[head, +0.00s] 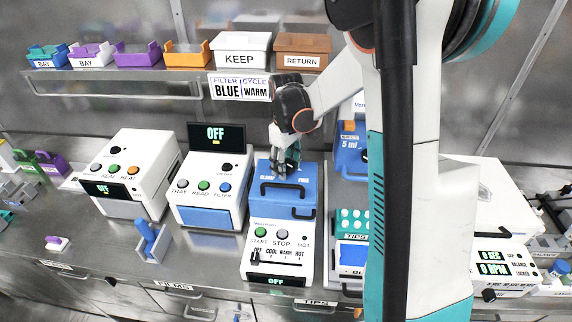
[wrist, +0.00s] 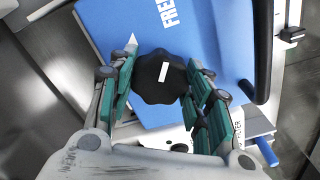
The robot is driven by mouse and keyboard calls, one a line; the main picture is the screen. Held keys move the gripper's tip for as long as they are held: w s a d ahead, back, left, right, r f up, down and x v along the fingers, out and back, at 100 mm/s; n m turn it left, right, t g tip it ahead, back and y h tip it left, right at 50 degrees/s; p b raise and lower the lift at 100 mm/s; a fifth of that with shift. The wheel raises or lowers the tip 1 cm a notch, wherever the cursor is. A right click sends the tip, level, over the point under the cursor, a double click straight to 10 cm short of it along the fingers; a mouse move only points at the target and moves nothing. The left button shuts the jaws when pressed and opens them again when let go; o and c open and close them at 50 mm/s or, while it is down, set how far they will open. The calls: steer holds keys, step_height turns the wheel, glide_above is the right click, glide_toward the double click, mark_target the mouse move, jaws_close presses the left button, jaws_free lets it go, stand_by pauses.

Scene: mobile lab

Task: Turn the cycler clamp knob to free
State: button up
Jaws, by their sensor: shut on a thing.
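The cycler (head: 282,240) is a white bench machine with a blue lid (head: 290,197) and a black handle on the lid's front. The black lobed clamp knob (wrist: 160,78) with a white pointer mark sits on top of the blue lid, which also shows in the wrist view (wrist: 115,35). The white print "FREE" (wrist: 170,12) is on the lid beyond the knob. My gripper (wrist: 163,88) has its teal-padded fingers on both sides of the knob and is shut on it. In the head view my gripper (head: 285,160) covers the knob. The pointer mark does not point straight at the print.
Two white machines (head: 125,172) (head: 208,187) stand to the left of the cycler. A tips rack (head: 353,220) stands close on its right. A shelf above holds a KEEP bin (head: 240,52), a RETURN bin (head: 302,52) and several coloured trays. The bench front left is mostly clear.

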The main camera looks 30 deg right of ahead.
steer(key=n, duration=0.6)
steer(key=shift+n, duration=0.4)
stand_by(0.3)
steer(key=o, duration=1.1)
step_height(320, 180, up, 12)
stand_by(0.3)
